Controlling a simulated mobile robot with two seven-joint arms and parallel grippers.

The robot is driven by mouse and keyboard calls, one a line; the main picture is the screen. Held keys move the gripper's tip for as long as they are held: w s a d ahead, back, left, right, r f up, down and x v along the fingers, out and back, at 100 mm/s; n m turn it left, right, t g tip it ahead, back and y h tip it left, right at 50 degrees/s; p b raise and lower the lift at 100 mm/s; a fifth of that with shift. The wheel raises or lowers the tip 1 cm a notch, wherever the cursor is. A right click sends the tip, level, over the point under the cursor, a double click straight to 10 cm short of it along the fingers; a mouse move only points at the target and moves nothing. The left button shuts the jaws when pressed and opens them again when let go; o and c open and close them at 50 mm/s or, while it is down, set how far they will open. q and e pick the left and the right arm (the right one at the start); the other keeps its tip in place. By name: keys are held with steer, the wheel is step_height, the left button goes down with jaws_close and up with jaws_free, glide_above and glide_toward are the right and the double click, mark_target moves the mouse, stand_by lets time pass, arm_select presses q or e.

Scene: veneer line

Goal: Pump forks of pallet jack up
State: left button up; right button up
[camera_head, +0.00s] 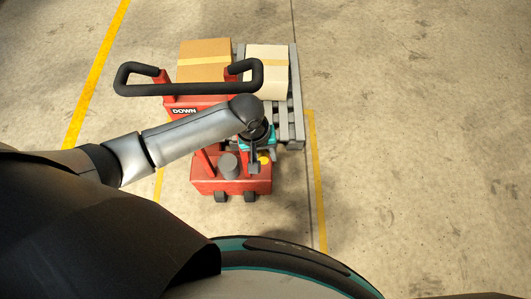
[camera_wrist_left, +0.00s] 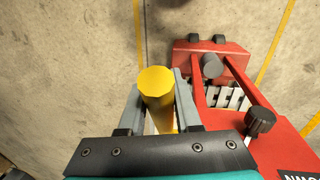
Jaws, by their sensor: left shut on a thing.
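The red pallet jack (camera_head: 230,185) stands below me, with a black loop handle (camera_head: 188,90) at its top and a panel reading DOWN (camera_head: 185,111). My left gripper (camera_head: 257,158) is at the jack's right side. In the left wrist view, the gripper's two grey fingers (camera_wrist_left: 158,104) are shut on a yellow round-ended lever (camera_wrist_left: 157,82), one finger on each side. The yellow end also shows small in the head view (camera_head: 264,156). The forks are hidden under the load. My right gripper is in neither view.
A grey pallet (camera_head: 296,95) beyond the jack carries a brown box (camera_head: 205,48) and a paler box (camera_head: 267,60). In the wrist view, a black knob (camera_wrist_left: 260,121) and a dark grey cylinder (camera_wrist_left: 211,66) stand beside the lever. Concrete floor at right is clear.

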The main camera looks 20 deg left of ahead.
arm_select(q)
jaws_close()
stand_by(0.9)
